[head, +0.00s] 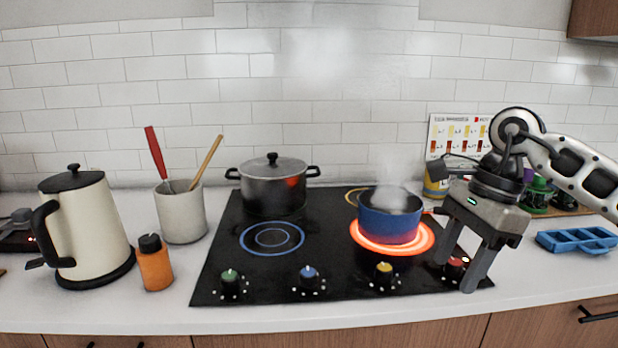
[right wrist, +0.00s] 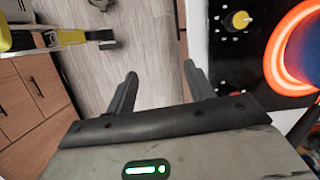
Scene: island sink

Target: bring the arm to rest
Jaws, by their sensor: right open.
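My right gripper (head: 456,276) is open and empty, fingers pointing down over the front right corner of the cooktop (head: 330,270), by the red knob (head: 455,266). In the right wrist view its two fingers (right wrist: 158,88) are spread with nothing between them, and the floor shows beyond. A steaming blue pot (head: 390,214) stands on the glowing front right burner (head: 428,237), left of the gripper and apart from it. My left gripper is not in view in the head view.
A lidded dark pot (head: 273,190) stands at the back left of the cooktop. A kettle (head: 88,225), orange bottle (head: 155,268) and utensil crock (head: 182,215) are at left. A blue tray (head: 577,241) lies at right. A chart (head: 462,135) leans on the back wall.

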